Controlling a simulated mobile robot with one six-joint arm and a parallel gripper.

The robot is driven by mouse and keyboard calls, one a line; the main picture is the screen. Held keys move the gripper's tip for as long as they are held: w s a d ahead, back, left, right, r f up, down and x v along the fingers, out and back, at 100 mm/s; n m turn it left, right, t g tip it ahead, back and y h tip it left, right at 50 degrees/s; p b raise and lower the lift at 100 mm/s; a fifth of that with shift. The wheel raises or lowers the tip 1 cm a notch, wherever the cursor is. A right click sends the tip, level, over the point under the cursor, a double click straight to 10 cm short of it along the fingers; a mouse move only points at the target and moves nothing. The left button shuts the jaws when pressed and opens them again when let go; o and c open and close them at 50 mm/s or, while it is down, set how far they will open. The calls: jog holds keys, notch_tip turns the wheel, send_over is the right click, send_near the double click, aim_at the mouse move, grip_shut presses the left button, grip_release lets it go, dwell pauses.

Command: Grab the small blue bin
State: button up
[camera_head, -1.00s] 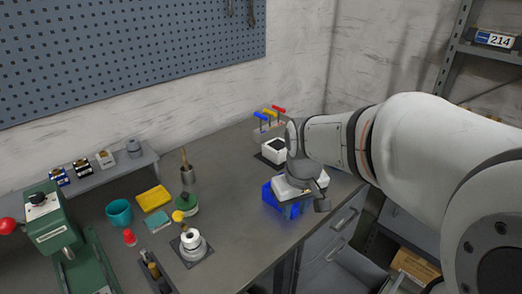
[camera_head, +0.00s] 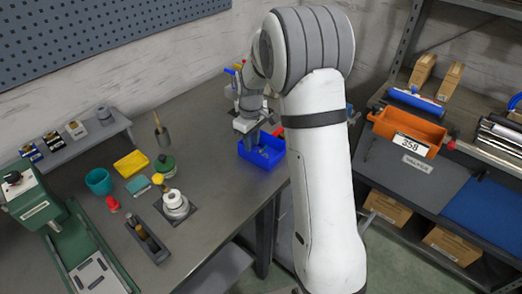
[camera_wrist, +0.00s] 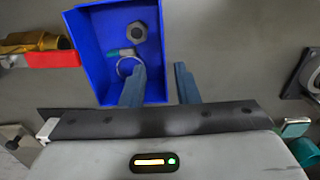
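The small blue bin (camera_head: 268,158) sits on the grey workbench near its right edge. In the wrist view the bin (camera_wrist: 92,50) is open-topped, with a metal nut (camera_wrist: 137,31) and a ring with a teal tag (camera_wrist: 122,54) inside. My gripper (camera_wrist: 160,84) is open, with a gap between its two blue-grey fingers. One finger overlaps the bin's interior and the other is outside its right wall in that view; I cannot tell if either touches. In the head view my gripper (camera_head: 248,140) is at the bin's left side.
A teal cup (camera_head: 98,181), yellow tray (camera_head: 131,163), green bottle (camera_head: 165,165) and white-topped part (camera_head: 175,203) stand left on the bench. A red-and-brass item (camera_wrist: 45,50) lies close beside the bin. Shelves with an orange bin (camera_head: 408,130) are at right.

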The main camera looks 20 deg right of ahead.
aim_at(252, 162)
jog(key=f, duration=0.3)
jog(key=f+p, duration=0.1)
jog(key=f, duration=0.1)
jog(key=shift+s+a+f, duration=0.1)
jog(key=shift+s+f, duration=0.2)
jog(key=shift+f, duration=0.05)
grip_shut()
